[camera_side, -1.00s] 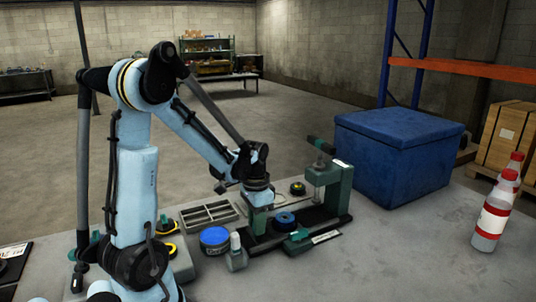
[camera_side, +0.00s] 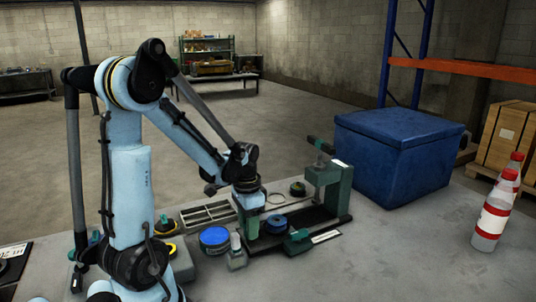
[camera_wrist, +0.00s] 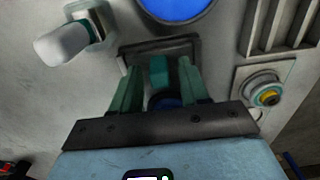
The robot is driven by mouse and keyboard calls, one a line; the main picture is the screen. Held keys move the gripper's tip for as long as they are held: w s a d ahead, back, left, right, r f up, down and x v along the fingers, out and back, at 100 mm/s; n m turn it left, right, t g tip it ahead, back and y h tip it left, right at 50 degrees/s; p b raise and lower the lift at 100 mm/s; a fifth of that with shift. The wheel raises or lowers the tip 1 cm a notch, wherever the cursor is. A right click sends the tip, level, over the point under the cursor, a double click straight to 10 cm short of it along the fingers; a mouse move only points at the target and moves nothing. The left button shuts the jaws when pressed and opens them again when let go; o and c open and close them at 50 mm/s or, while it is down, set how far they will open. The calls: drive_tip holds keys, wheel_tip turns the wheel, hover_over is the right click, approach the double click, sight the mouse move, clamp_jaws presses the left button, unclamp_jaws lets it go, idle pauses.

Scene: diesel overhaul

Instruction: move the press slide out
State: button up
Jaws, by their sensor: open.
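The press has a green frame (camera_side: 338,190) with a dark lever, standing on a long dark base (camera_side: 320,216). Its slide carries a blue ring (camera_side: 274,223) and sits left of the frame, toward the base's left end. My gripper (camera_side: 249,226) is low over that left end, beside the blue ring. In the wrist view its two green fingers (camera_wrist: 158,72) are apart, with a teal upright (camera_wrist: 158,72) of the slide between them. Whether they touch it is unclear. The blue ring is mostly hidden there behind the gripper body.
A blue-lidded can (camera_side: 214,236) and a white-capped bottle (camera_side: 236,245) stand close in front of the base's left end. A slotted grey tray (camera_side: 208,214) lies behind. A blue crate (camera_side: 395,155) and red-capped bottles (camera_side: 490,222) stand to the right. The front right bench is clear.

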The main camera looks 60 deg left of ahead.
drive_tip(key=shift+r, duration=2.7)
drive_tip(key=shift+r, duration=2)
